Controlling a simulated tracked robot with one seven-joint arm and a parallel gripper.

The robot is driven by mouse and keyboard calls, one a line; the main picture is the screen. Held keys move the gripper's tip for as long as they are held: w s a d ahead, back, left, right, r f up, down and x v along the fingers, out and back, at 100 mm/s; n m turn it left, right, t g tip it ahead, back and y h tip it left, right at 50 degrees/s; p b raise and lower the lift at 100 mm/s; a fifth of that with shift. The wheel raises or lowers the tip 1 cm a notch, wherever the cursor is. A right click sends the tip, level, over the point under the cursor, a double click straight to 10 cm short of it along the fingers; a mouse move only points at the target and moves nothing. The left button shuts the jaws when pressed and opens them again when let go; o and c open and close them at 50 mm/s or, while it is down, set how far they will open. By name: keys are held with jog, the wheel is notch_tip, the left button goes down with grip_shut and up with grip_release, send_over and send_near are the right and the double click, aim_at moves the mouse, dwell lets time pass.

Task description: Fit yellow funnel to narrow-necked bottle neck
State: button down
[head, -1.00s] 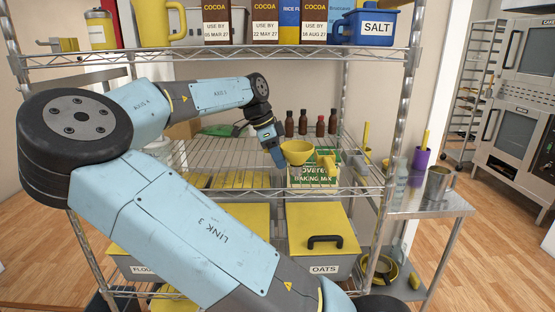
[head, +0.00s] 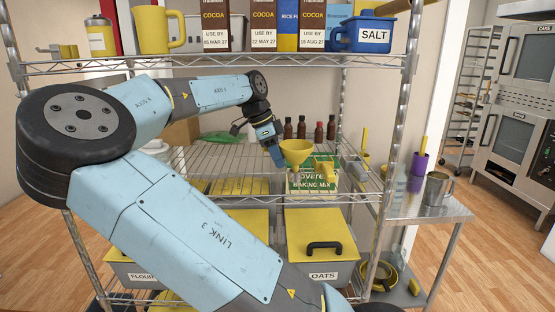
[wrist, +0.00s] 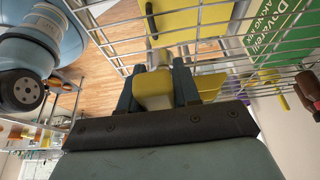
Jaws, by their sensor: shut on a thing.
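The yellow funnel (head: 295,151) is in the head view, above the middle shelf, wide mouth up and spout down. My gripper (head: 281,163) is at its left side. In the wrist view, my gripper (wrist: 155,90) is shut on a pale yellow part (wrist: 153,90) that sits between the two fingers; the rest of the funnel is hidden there. Several small dark brown bottles (head: 302,130) with caps stand at the back of the middle shelf, apart from the funnel. I cannot tell which bottle is the narrow-necked one.
Shelf posts (head: 398,130) and the upper shelf (head: 230,62) bound the space. A steel side table (head: 430,208) holds a purple cup (head: 419,164) and a metal pot (head: 437,188).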

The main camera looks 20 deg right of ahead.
aim_at(279, 145)
jog(key=shift+r, duration=0.1)
dwell(0.3)
jog(key=shift+d+r, duration=0.1)
jog(key=shift+r, duration=1.65)
jog(key=shift+w+r, duration=0.15)
jog(key=shift+r, duration=0.55)
jog(key=shift+f, duration=0.15)
jog(key=shift+d+f, duration=0.1)
jog(key=shift+f, duration=2)
jog(key=shift+a+f, duration=0.1)
jog(key=shift+a, duration=0.15)
